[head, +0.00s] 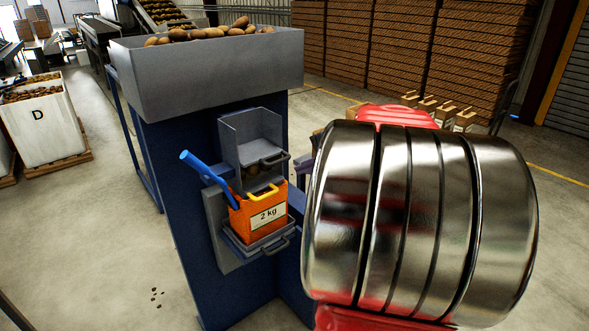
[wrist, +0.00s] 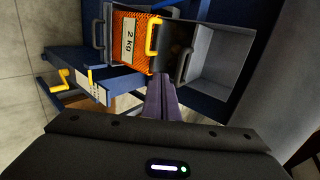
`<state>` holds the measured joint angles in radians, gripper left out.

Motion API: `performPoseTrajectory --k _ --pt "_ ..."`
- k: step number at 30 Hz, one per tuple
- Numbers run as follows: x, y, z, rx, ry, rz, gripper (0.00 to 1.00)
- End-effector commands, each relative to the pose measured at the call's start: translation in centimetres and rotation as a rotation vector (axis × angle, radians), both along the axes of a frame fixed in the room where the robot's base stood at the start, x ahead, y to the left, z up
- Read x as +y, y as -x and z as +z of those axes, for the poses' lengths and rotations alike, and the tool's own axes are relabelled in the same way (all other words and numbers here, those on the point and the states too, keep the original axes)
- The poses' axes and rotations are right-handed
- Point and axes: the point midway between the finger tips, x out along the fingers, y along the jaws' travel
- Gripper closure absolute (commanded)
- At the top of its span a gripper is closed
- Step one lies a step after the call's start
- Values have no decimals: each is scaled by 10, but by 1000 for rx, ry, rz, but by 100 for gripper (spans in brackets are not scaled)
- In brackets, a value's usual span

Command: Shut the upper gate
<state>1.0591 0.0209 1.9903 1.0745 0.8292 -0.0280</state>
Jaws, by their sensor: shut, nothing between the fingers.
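The upper gate's grey handle (head: 274,158) is at the front lower edge of the grey chute box (head: 248,130); it also shows in the wrist view (wrist: 184,64). Potatoes show in the dark gap below it; how far the gate is open I cannot tell. An orange 2 kg bag (head: 262,215) with a yellow handle stands below on the lower grey ledge, which has its own handle (head: 276,246). My gripper (wrist: 158,84) is shut and empty, its purple fingers just in front of the bag's top and the upper handle. My metal wrist hides much of the head view's right.
The grey hopper (head: 210,80) with potatoes tops the blue machine. A blue lever (head: 205,167) sticks out left of the bag. A white crate marked D (head: 45,125) stands at left. Several labelled bags (head: 445,112) sit behind my arm.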

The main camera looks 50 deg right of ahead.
Motion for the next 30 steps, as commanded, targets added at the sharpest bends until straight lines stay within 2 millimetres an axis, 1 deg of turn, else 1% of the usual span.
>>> performPoseTrajectory --k 1,6,12,16,30 --pt "0 8 7 -1 3 -3 100" --pt "4 30 24 0 2 0 100" --pt "6 46 36 1 1 3 100" --pt "7 48 38 2 0 5 100" --pt "8 47 38 2 0 6 100"
